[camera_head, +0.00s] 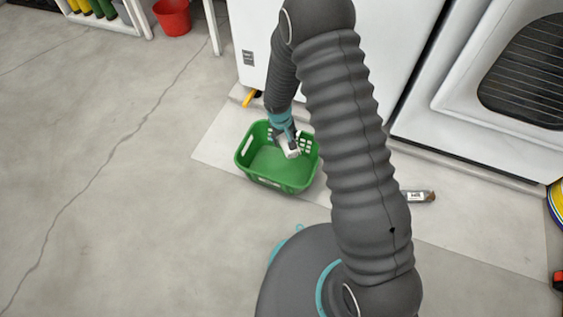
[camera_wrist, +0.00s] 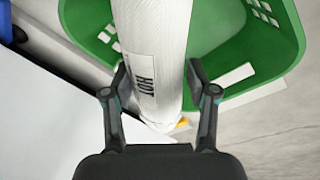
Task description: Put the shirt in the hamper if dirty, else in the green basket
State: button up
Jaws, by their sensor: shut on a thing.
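My gripper (camera_head: 286,140) is over the green basket (camera_head: 243,158) on the floor, at its back right part. In the wrist view my gripper (camera_wrist: 158,78) is shut on a white, finely ribbed, roll-shaped thing (camera_wrist: 172,40) with a printed label reading "HOT". I cannot tell whether it is the shirt. No stain shows on its visible side. The green basket (camera_wrist: 285,45) lies behind it in the wrist view. From the head, the held thing (camera_head: 291,151) is a small white patch, mostly hidden by my gripper. I cannot make out a hamper.
White appliances (camera_head: 425,150) stand behind and to the right of the basket. A small labelled cylinder (camera_head: 418,197) lies on the floor to the right. A red bucket (camera_head: 173,16) and a white shelf (camera_head: 130,20) stand at the upper left. The floor (camera_head: 120,190) at left is clear.

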jog(key=shift+f, duration=0.4)
jog(key=o, duration=1.4)
jog(key=shift+c, duration=0.2)
jog(key=shift+r, duration=0.1)
notch_tip(320, 180, up, 12)
jog(key=s+a, duration=0.1)
jog(key=shift+s, duration=0.4)
